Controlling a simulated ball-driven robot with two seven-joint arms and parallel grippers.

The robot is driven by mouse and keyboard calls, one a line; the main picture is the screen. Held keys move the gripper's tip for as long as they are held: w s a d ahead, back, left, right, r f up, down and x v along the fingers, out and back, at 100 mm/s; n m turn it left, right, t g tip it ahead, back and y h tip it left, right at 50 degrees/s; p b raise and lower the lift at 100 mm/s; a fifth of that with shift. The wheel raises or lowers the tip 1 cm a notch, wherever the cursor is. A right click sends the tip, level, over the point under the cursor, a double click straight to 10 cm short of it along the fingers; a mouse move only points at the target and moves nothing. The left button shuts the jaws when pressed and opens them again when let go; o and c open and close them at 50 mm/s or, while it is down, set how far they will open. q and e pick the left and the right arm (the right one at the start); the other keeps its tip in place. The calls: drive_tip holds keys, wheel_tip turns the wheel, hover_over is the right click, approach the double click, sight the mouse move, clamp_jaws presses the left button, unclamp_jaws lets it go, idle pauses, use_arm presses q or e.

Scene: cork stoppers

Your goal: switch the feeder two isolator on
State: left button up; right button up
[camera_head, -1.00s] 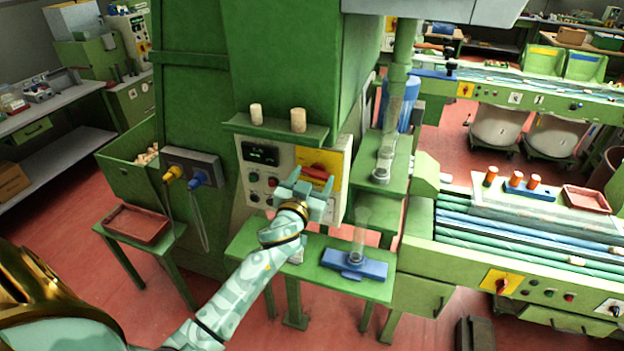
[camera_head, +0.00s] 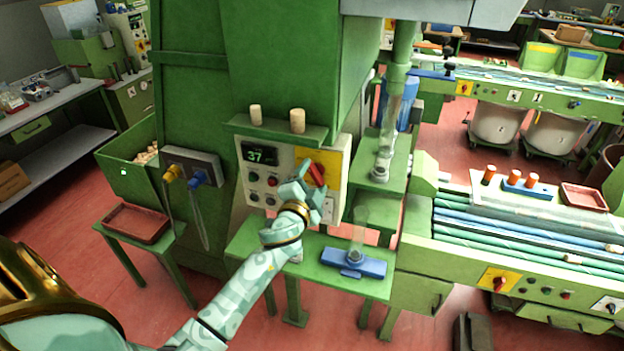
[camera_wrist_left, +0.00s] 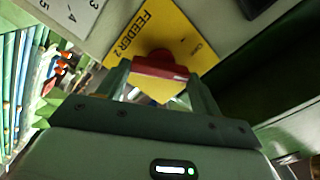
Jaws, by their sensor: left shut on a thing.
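The feeder two isolator is a red rotary handle (camera_head: 317,173) on a yellow plate (camera_head: 331,161), on the pale control panel of the green machine. In the left wrist view the yellow plate (camera_wrist_left: 188,38) reads "FEEDER 2", and the red handle (camera_wrist_left: 160,67) lies between my fingers. My left gripper (camera_head: 312,182) is shut on this handle, which stands at a steep slant in the head view. The gripper's fingers (camera_wrist_left: 158,80) also show in the left wrist view. The panel display (camera_head: 259,154) is lit and reads 37. My right gripper is in neither view.
Two corks (camera_head: 297,121) stand on the green shelf (camera_head: 275,130) above the panel. A glass cylinder on a blue base (camera_head: 352,264) stands on the green bench below right. A red-brown tray (camera_head: 135,223) rests on a stand at left.

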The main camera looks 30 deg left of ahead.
use_arm(q)
drive_tip(key=m, duration=0.5)
drive_tip(key=shift+f+m, duration=0.15)
drive_tip(key=shift+m, duration=0.55)
drive_tip(key=o, duration=1)
drive_tip(key=shift+s, duration=0.1)
drive_tip(key=b+v, duration=0.2)
drive_tip(key=v, duration=1.4)
drive_tip(key=shift+d, duration=0.2)
